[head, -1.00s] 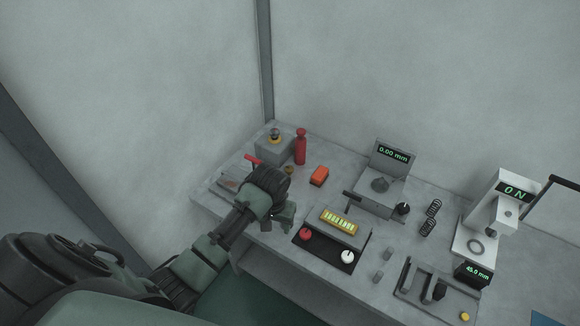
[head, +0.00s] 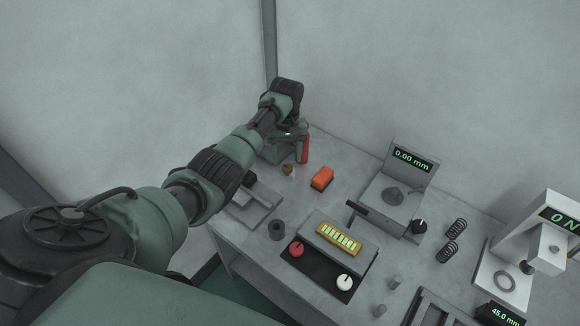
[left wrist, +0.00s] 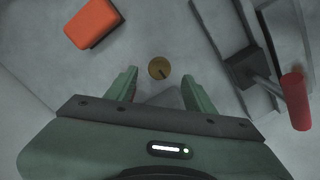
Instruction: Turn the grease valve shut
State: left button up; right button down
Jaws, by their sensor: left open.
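A small round brass knob (head: 287,169) with a dark line on its top stands on the bench left of an orange block; it looks like the grease valve, though no label shows. In the left wrist view the brass knob (left wrist: 160,68) lies between the two fingertips, with clear space on both sides. My left gripper (head: 292,138) is open and empty, above the back left of the bench near the red cylinder. My right gripper is not in view.
The orange block (head: 321,178) lies right of the knob; the red cylinder (head: 304,150) stands behind. In the left wrist view a red-handled lever (left wrist: 295,98) is at the right. A black panel (head: 318,272) with red and white knobs is nearer. Bare bench surrounds the knob.

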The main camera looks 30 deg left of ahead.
aim_at(288, 167)
pick_arm(q)
notch_tip(288, 167, down, 4)
jog(key=shift+d+f, duration=0.1)
jog(key=shift+f, duration=0.1)
jog(key=shift+w+f+b, duration=0.1)
jog(key=shift+f+b, duration=0.2)
jog(key=shift+f, duration=0.45)
grip_shut()
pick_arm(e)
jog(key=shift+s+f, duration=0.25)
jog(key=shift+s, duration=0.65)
